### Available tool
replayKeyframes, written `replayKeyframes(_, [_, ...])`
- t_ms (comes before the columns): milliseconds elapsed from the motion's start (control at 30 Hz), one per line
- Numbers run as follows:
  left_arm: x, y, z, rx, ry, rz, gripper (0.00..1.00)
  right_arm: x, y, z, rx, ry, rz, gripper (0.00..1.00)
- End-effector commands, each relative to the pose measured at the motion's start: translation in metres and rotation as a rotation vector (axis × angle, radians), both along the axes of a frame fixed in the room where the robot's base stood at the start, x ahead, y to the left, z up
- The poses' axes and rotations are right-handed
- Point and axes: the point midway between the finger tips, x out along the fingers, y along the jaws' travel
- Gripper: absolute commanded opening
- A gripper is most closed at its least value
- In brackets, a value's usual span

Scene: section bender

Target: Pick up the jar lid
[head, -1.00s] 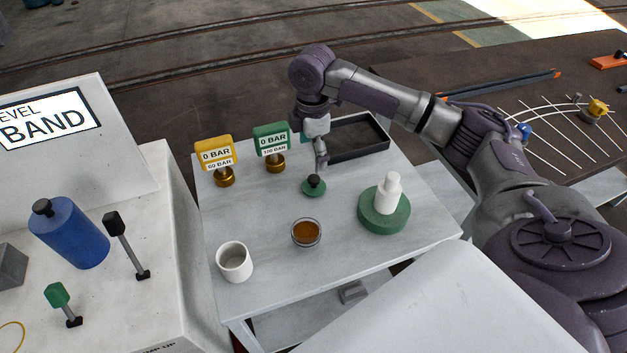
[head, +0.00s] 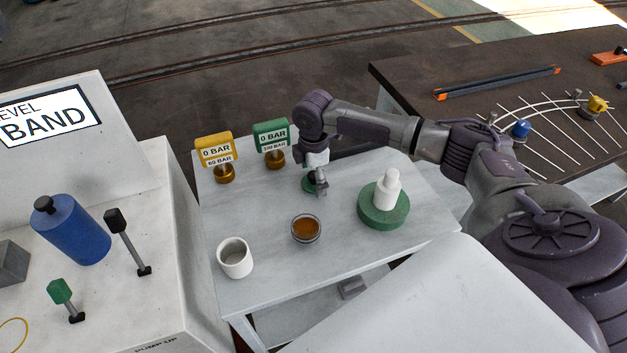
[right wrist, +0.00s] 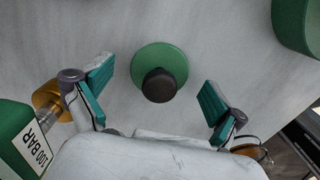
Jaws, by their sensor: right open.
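The jar lid is a green disc with a black knob and lies on the grey table. In the head view the lid (head: 309,184) is partly hidden by my right gripper (head: 319,188), which is over it. In the right wrist view the lid (right wrist: 160,72) shows whole, ahead of and between the two teal-padded fingers. My right gripper (right wrist: 155,95) is open, with a gap on each side of the lid, and touches nothing that I can see. My left gripper is not in view.
A glass jar (head: 306,229) with brown contents and a white cup (head: 235,258) stand in front. A white bottle on a green base (head: 383,212) is at right. Yellow (head: 215,151) and green (head: 271,137) gauges stand at the back left. A dark tray (head: 366,149) lies behind my arm.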

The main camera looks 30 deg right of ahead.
Motion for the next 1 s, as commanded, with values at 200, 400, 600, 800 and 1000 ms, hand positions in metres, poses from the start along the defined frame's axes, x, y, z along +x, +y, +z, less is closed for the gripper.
replayKeyframes(200, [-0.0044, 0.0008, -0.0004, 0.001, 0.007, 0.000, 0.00, 0.0002, 0.0000, 0.0005, 0.000, 0.000, 0.000, 0.69])
replayKeyframes(400, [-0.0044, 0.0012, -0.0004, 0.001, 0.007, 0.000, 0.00, 0.0001, -0.0001, 0.0003, 0.000, 0.000, -0.001, 0.36])
replayKeyframes(600, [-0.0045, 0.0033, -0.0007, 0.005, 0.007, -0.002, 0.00, -0.0011, -0.0002, -0.0013, -0.001, 0.003, 0.000, 0.07])
replayKeyframes(800, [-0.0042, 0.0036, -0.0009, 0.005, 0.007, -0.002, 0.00, -0.0024, 0.0000, -0.0031, -0.001, 0.008, 0.000, 0.07])
replayKeyframes(1000, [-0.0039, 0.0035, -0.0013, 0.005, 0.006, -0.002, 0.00, -0.0033, 0.0002, -0.0018, -0.002, 0.011, 0.001, 0.07])
